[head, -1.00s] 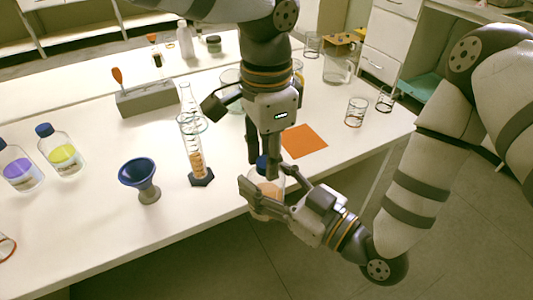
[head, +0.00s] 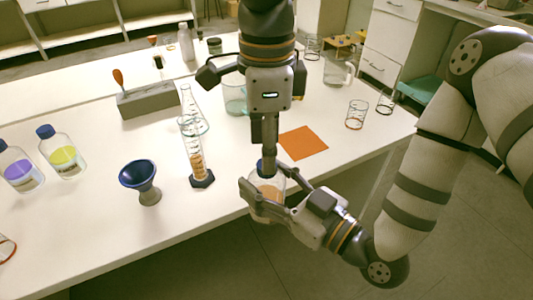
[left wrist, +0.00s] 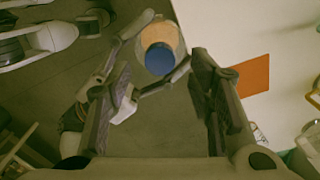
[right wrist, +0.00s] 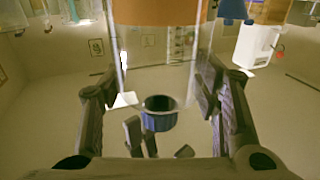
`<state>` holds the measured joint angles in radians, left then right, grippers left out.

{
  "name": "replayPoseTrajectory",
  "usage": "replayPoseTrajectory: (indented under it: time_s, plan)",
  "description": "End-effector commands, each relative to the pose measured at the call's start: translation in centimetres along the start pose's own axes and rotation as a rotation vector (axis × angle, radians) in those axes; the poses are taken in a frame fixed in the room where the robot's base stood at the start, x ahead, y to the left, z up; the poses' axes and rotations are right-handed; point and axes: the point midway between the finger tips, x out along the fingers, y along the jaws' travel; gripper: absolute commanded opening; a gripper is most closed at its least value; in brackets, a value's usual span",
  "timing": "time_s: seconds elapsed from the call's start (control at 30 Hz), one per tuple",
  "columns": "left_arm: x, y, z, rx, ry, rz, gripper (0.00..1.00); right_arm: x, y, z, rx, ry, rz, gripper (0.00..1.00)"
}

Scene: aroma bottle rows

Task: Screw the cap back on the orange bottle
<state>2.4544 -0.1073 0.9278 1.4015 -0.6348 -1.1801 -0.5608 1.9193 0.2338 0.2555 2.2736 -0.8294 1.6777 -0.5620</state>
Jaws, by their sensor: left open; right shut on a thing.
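The orange bottle (head: 268,189) is held upright at the table's front edge, its blue cap (head: 261,165) on the neck. How tightly the cap sits cannot be told. My right gripper (head: 264,183) is shut around the bottle body from the front right; the clear bottle (right wrist: 160,60) fills the upper middle of the right wrist view. My left gripper (head: 268,160) is above the bottle, pointing down, fingers apart. In the left wrist view the cap (left wrist: 160,58) lies beyond and between the open fingers. Left finger parts partly hide the cap in the head view.
A graduated cylinder (head: 196,160), a blue funnel (head: 142,181) and yellow (head: 62,156) and purple (head: 20,172) bottles stand to the left. An orange mat (head: 303,143) lies behind right. Beakers (head: 356,115) stand farther right. The front table strip left of the bottle is clear.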

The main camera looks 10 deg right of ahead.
Motion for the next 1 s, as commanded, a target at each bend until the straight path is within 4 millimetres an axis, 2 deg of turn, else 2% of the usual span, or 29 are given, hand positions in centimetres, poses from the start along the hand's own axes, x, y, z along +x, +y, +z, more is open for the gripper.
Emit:
replayPoseTrajectory:
  time_s: [0.1,0.37,0.47,0.6,0.7,0.83,1.0]
  plan:
    - [-1.2,0.0,0.0,0.001,0.001,-0.001,0.48,0.0,0.0,-0.1,-0.001,0.003,0.000,0.00]
    - [-1.2,0.0,0.0,-0.014,0.001,0.000,0.46,0.0,0.0,-0.1,0.000,0.002,0.000,0.00]
    - [-1.9,0.0,-0.1,-0.159,0.002,0.000,0.46,0.0,0.0,-0.1,0.000,0.003,0.000,0.00]
    - [-3.4,0.0,-0.1,-0.491,0.002,0.001,0.46,0.0,0.0,-0.1,0.000,0.003,0.000,0.00]
    - [-4.2,0.0,0.0,-0.673,0.002,0.001,0.46,0.0,0.0,-0.1,0.000,0.003,0.000,0.00]
    - [-4.7,0.0,0.0,-0.779,0.002,0.001,0.46,0.0,0.0,-0.1,0.000,0.003,0.000,0.00]
    - [-4.7,0.0,0.0,-0.785,0.001,0.000,0.46,0.0,0.0,-0.1,0.000,0.003,0.000,0.00]
